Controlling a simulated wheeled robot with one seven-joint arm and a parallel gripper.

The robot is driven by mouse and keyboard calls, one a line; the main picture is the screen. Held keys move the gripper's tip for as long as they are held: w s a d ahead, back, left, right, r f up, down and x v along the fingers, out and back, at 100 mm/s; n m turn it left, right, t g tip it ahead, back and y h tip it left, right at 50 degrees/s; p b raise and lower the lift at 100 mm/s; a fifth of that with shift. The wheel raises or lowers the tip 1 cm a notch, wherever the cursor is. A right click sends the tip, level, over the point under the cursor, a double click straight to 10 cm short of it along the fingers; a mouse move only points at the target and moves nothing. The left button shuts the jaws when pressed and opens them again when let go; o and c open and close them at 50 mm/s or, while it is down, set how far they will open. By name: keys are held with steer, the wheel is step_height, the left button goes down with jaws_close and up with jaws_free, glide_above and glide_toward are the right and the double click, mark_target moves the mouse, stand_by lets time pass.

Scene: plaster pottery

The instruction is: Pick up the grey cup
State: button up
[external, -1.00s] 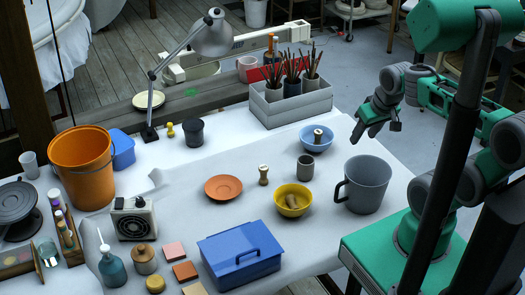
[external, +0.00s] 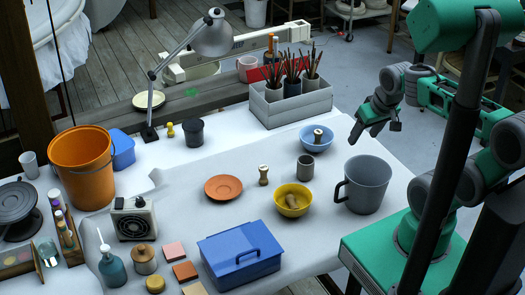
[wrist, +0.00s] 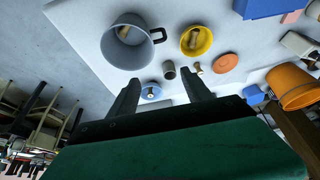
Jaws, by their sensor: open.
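A small grey cup (external: 305,168) stands upright on the white-covered table, between the blue bowl and the yellow bowl. It also shows in the wrist view (wrist: 169,71), ahead of the space between my fingers. A much larger grey mug (external: 368,186) with a dark handle stands to its right; the wrist view also shows this mug (wrist: 127,42). My gripper (external: 364,131) hangs above the table's right side, up and right of the small cup and apart from it. In the wrist view my gripper (wrist: 161,83) has its two fingers spread with nothing held between them.
A blue bowl (external: 316,145) and a yellow bowl (external: 292,212), each with an item inside, stand close to the small cup. A wooden-looking stamp (external: 263,175) and an orange saucer (external: 223,189) are to its left. A grey box (external: 291,107) with brush pots stands behind.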

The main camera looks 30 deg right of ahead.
steer(key=o, duration=0.4)
steer(key=shift+o, duration=0.2)
steer(key=m+y+b, duration=0.9)
steer(key=m+b, duration=0.3)
steer(key=m, duration=0.6)
glide_above(297, 175)
steer(key=s+d, duration=0.3)
steer(key=shift+t, duration=0.4)
steer(key=f, duration=1.9)
steer(key=shift+w+a, duration=0.15)
steer(key=shift+a, duration=0.1)
steer(key=f+m, duration=0.1)
steer(key=w+d+f+m+y+b, duration=0.1)
steer(key=m, duration=0.1)
steer(key=d+f+m+t+y, duration=0.1)
steer(key=shift+w+m, duration=0.25)
steer(key=shift+m, duration=0.15)
steer(key=shift+d+f+m+y+b, duration=0.1)
steer(key=shift+f+m+y+b, duration=0.05)
steer(key=shift+m+y+b, duration=0.2)
step_height(297, 175, down, 6)
steer(key=shift+f, duration=0.25)
steer(key=x, duration=0.5)
steer(key=shift+c, duration=0.3)
